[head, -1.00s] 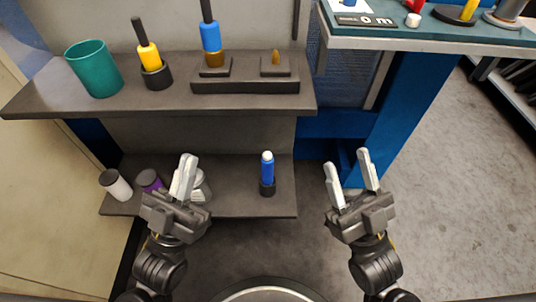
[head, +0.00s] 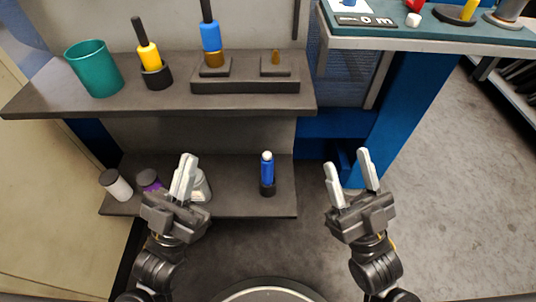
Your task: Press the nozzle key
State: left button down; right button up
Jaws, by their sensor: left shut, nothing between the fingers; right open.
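I cannot tell for certain which thing is the nozzle key. A slim blue bottle with a white top (head: 267,168) stands upright in a dark holder on the lower shelf. My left gripper (head: 187,158) is shut and empty, in front of the jars at the left of the lower shelf. My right gripper (head: 347,161) is open and empty, to the right of the blue bottle and apart from it.
The upper shelf (head: 150,105) holds a teal cup (head: 93,68), a yellow-handled tool (head: 149,58), a blue-handled tool (head: 210,38) and a brass tip (head: 276,58) on a dark block. Several jars, one white with a dark lid (head: 116,185), stand on the lower shelf. Grey floor is clear at right.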

dwell(0.3)
grip_shut()
dwell(1.6)
